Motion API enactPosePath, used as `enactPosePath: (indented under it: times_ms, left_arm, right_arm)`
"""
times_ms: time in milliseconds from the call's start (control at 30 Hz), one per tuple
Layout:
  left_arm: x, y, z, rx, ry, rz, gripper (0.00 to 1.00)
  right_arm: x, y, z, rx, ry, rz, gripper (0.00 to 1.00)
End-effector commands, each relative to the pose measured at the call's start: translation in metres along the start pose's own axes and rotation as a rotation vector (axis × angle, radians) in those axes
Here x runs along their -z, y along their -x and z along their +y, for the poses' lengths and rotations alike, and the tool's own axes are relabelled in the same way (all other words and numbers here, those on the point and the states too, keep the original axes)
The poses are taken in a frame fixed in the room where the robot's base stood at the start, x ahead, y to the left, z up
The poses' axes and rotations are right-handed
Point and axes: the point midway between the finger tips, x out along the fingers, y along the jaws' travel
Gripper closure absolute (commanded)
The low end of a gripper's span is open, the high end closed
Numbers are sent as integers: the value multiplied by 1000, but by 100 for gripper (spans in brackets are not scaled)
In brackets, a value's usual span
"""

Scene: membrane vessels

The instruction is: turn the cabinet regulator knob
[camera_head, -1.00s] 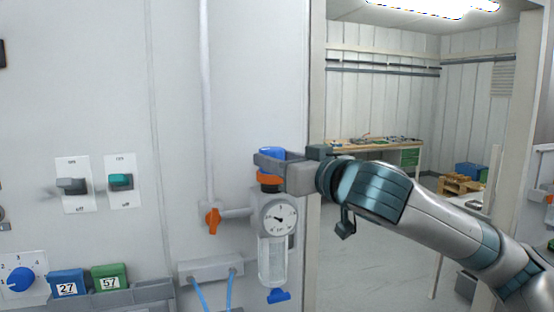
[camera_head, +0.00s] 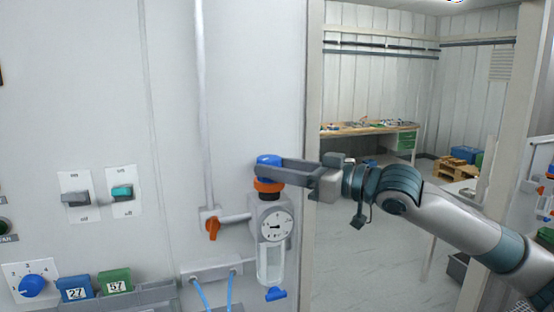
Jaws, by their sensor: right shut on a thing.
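The cabinet regulator (camera_head: 273,210) is mounted on the grey cabinet front, with a round pressure gauge (camera_head: 275,226) and a clear bowl (camera_head: 271,265) below. Its blue knob (camera_head: 268,160) sits on top, above an orange ring (camera_head: 268,186). My right gripper (camera_head: 272,170) reaches in from the right and is shut on the blue knob; its dark finger crosses in front of the knob's lower part. The other finger is mostly hidden. My left gripper is not in view.
An orange valve handle (camera_head: 211,228) on a pipe sits just left of the regulator. Two switches, a blue dial (camera_head: 32,285) and a bin rail with a blue box (camera_head: 75,289) and a green box (camera_head: 115,282) are further left. Right of the cabinet edge is an open room with a workbench (camera_head: 365,129).

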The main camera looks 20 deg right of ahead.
Motion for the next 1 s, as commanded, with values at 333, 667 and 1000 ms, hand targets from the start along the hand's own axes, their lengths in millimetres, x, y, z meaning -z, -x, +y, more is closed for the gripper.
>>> enactPosePath:
  times_ms: [333,667,1000]
  left_arm:
    - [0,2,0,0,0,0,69]
    - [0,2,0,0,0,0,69]
    - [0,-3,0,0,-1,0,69]
  right_arm:
    - [0,0,1,6,2,2,82]
    - [0,0,0,6,1,1,41]
    - [-1,7,1,5,2,1,41]
